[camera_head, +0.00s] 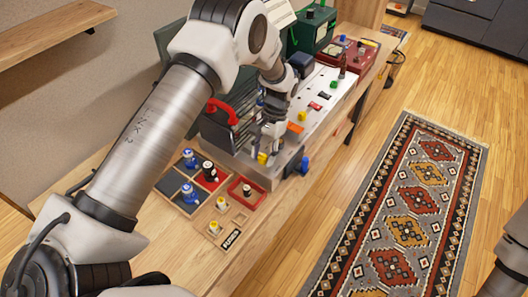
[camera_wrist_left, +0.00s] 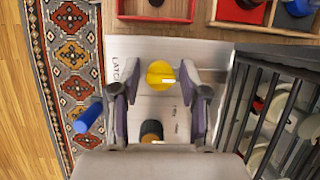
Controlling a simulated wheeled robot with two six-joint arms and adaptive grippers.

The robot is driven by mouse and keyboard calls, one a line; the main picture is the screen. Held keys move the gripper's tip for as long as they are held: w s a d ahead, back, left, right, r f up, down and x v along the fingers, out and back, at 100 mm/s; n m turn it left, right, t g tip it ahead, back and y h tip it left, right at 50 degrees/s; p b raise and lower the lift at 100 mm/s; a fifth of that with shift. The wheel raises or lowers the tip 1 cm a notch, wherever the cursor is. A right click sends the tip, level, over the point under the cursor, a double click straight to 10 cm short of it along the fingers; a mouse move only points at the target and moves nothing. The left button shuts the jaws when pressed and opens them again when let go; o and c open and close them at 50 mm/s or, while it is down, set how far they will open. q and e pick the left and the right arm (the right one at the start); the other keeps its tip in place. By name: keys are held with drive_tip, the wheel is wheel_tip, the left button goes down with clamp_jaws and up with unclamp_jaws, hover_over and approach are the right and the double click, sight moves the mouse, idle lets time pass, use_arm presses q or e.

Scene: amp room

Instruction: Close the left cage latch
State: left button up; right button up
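A yellow knob (camera_wrist_left: 160,75) stands on a pale panel (camera_wrist_left: 205,52) lettered "LATCH"; it also shows in the head view (camera_head: 262,158). My left gripper (camera_wrist_left: 162,82) is open, with one finger on each side of the knob and a gap visible around it. Whether the fingers reach down to the knob's height is hard to tell. A dark knob (camera_wrist_left: 152,131) sits between the fingers, nearer my palm. The dark-barred cage (camera_wrist_left: 238,105) is right of the gripper in the wrist view. My right gripper is not in view.
A blue knob (camera_wrist_left: 88,118) sticks out at the panel's side. A wooden tray (camera_head: 178,207) with several small parts and a red tray (camera_head: 232,190) lie on the bench nearby. A patterned rug (camera_head: 408,230) and clear floor are to the right.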

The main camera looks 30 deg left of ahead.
use_arm(q)
drive_tip(key=shift+w+r, duration=0.1)
drive_tip(key=v, duration=1.2)
